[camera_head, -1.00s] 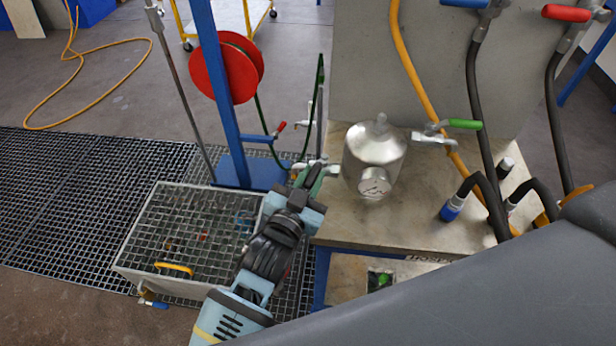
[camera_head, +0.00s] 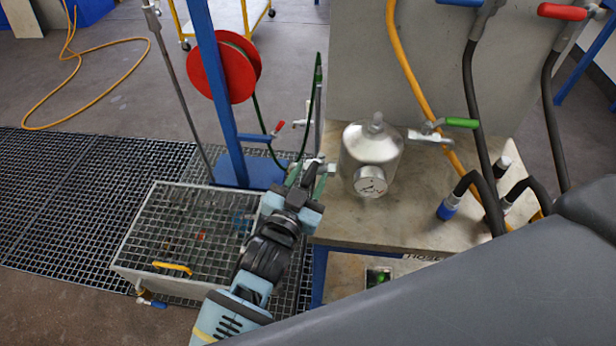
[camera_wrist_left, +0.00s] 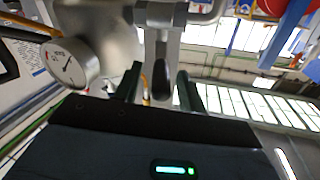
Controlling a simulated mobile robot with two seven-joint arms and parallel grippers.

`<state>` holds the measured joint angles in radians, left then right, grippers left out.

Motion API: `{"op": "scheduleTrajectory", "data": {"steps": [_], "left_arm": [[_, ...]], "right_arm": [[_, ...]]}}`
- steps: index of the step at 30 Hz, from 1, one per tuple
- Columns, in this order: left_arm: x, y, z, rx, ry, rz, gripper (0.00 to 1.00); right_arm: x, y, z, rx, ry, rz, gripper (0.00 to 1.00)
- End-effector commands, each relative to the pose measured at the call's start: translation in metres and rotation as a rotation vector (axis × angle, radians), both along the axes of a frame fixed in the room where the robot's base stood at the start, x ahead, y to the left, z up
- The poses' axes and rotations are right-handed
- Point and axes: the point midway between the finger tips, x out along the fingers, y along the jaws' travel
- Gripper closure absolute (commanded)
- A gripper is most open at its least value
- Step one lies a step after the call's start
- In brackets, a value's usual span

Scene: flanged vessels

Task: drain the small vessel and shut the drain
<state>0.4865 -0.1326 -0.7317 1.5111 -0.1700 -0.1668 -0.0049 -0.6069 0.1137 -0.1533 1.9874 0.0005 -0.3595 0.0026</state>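The small vessel (camera_head: 370,150) is a shiny metal pot with a domed, knobbed lid. It stands on the bench beside the blue post. A round gauge (camera_head: 370,181) is on its front; the gauge also shows in the left wrist view (camera_wrist_left: 70,65). A valve with a green handle (camera_head: 462,123) is on its right side. My left gripper (camera_head: 318,178) is at the fitting on the vessel's left side. In the left wrist view its two dark green fingers (camera_wrist_left: 159,90) stand apart, with a dark valve lever (camera_wrist_left: 161,78) between them, apparently with gaps. My right gripper is out of view.
A grated basin (camera_head: 128,262) with a yellow handle lies at lower left. A red hose reel (camera_head: 222,72) hangs on the blue post (camera_head: 222,110). Black hoses and a yellow hose (camera_head: 408,60) stand right of the vessel. My grey arm covers the lower right.

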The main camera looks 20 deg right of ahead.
Motion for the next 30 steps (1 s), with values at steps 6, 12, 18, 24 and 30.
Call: {"op": "scheduleTrajectory", "data": {"steps": [6,12,18,24,30], "left_arm": [[-0.002,0.003,0.000,0.001,-0.001,0.001,0.60],[-0.021,0.018,0.000,0.001,-0.001,0.000,0.60],[-0.043,0.037,-0.001,0.001,0.001,0.000,0.60],[-0.057,0.049,0.000,0.000,0.000,0.000,0.60],[-0.059,0.051,0.000,0.000,0.000,0.000,0.60]], "right_arm": [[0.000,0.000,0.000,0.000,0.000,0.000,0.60],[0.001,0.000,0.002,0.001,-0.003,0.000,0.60],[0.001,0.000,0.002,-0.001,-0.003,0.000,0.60],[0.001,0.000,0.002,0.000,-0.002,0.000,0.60],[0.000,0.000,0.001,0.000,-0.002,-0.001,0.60]]}}
